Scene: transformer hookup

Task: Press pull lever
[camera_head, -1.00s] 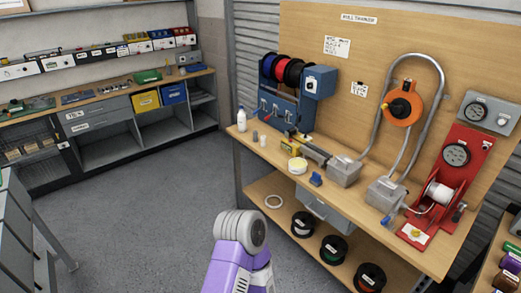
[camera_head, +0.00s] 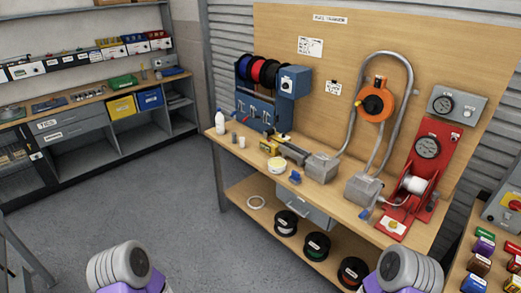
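A red machine (camera_head: 443,155) stands at the right end of the wooden bench, with a round dial (camera_head: 428,147) on its upright panel and a pale drum (camera_head: 413,184) below. A small blue-tipped part (camera_head: 366,214) lies at the left of its base. A small dark handle (camera_head: 432,204) shows at its right side. I cannot tell which part is the pull lever.
Two grey boxes (camera_head: 320,167) with conduit, a yellow-white tape roll (camera_head: 277,165) and a white bottle (camera_head: 221,121) stand on the bench (camera_head: 263,184). Spools (camera_head: 286,223) sit on its lower shelf. Another table (camera_head: 451,278) with coloured items is at right. Floor at left is open.

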